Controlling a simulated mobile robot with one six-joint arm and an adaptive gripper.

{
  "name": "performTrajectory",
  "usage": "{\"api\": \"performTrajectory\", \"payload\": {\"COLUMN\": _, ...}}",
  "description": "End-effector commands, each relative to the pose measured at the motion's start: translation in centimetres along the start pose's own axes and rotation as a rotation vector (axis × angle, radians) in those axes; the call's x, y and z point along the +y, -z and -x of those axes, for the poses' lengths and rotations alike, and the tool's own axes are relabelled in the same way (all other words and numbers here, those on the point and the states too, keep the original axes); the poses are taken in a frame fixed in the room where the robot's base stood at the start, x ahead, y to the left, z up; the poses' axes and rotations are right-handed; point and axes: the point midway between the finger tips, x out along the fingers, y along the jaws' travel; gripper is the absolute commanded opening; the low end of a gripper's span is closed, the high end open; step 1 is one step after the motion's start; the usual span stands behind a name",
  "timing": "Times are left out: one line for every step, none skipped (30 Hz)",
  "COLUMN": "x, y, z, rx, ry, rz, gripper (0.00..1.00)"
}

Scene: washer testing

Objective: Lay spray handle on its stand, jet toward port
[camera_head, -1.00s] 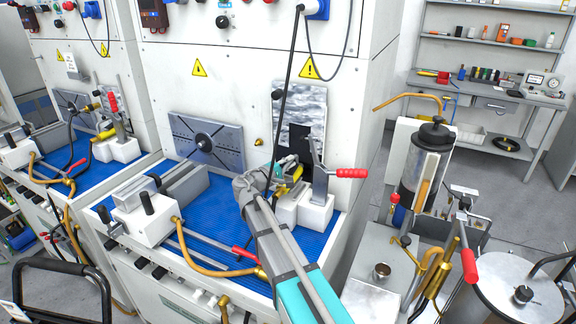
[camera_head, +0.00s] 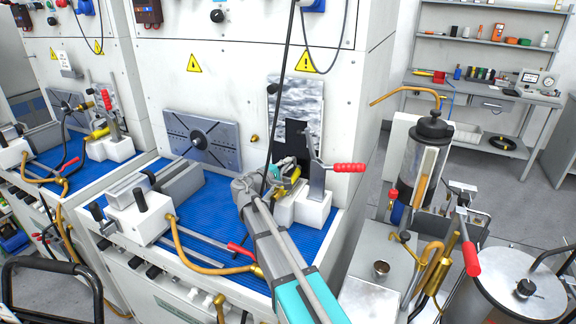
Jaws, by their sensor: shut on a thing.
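The spray handle (camera_head: 293,174) shows as a small yellow piece at the end of my arm, largely hidden by my arm and gripper. My gripper (camera_head: 284,180) is shut on it, close to the stand. The stand (camera_head: 311,212) is a white block on the blue ribbed bench mat, with an upright grey plate and a red-handled lever clamp (camera_head: 348,168). A dark port opening (camera_head: 298,135) shows in the mottled grey plate behind. Whether the handle touches the stand, and where its jet points, I cannot tell.
A black hose hangs from above past my gripper. Left on the blue mat (camera_head: 205,203) stand a white clamp block (camera_head: 139,215) and a tan hose (camera_head: 200,262). A grey square plate (camera_head: 203,141) is on the wall. A clear cylinder (camera_head: 424,165) stands right.

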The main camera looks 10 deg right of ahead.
Motion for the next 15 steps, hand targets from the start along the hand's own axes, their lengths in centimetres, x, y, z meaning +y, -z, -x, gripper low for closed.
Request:
{"api": "performTrajectory", "payload": {"x": 0.05, "y": 0.0, "z": 0.01, "rx": 0.0, "ry": -0.002, "rz": 0.001, "gripper": 0.0}}
{"api": "performTrajectory", "payload": {"x": 0.06, "y": 0.0, "z": 0.01, "rx": 0.0, "ry": -0.002, "rz": 0.001, "gripper": 0.0}}
{"api": "performTrajectory", "payload": {"x": 0.06, "y": 0.0, "z": 0.01, "rx": 0.0, "ry": -0.002, "rz": 0.001, "gripper": 0.0}}
{"api": "performTrajectory", "payload": {"x": 0.06, "y": 0.01, "z": 0.02, "rx": 0.0, "ry": -0.002, "rz": 0.001, "gripper": 0.0}}
{"api": "performTrajectory", "payload": {"x": 0.06, "y": 0.01, "z": 0.02, "rx": 0.0, "ry": -0.002, "rz": 0.001, "gripper": 0.0}}
{"api": "performTrajectory", "payload": {"x": 0.06, "y": 0.01, "z": 0.02, "rx": 0.0, "ry": -0.002, "rz": 0.001, "gripper": 0.2}}
{"api": "performTrajectory", "payload": {"x": 0.07, "y": 0.01, "z": 0.02, "rx": 0.0, "ry": -0.002, "rz": 0.001, "gripper": 0.26}}
{"api": "performTrajectory", "payload": {"x": 0.07, "y": 0.01, "z": 0.03, "rx": 0.0, "ry": -0.002, "rz": 0.001, "gripper": 0.31}}
{"api": "performTrajectory", "payload": {"x": 0.07, "y": 0.02, "z": 0.03, "rx": 0.0, "ry": -0.002, "rz": 0.001, "gripper": 0.39}}
{"api": "performTrajectory", "payload": {"x": 0.06, "y": 0.01, "z": 0.03, "rx": 0.0, "ry": -0.002, "rz": 0.001, "gripper": 0.44}}
{"api": "performTrajectory", "payload": {"x": 0.06, "y": 0.01, "z": 0.04, "rx": 0.0, "ry": -0.001, "rz": 0.001, "gripper": 0.5}}
{"api": "performTrajectory", "payload": {"x": 0.06, "y": 0.02, "z": 0.04, "rx": 0.0, "ry": -0.001, "rz": 0.0, "gripper": 0.56}}
{"api": "performTrajectory", "payload": {"x": 0.05, "y": 0.02, "z": 0.04, "rx": 0.0, "ry": -0.001, "rz": 0.0, "gripper": 0.56}}
{"api": "performTrajectory", "payload": {"x": 0.05, "y": 0.02, "z": 0.04, "rx": 0.0, "ry": -0.001, "rz": 0.0, "gripper": 0.56}}
{"api": "performTrajectory", "payload": {"x": 0.05, "y": 0.03, "z": 0.04, "rx": 0.001, "ry": -0.001, "rz": 0.0, "gripper": 0.56}}
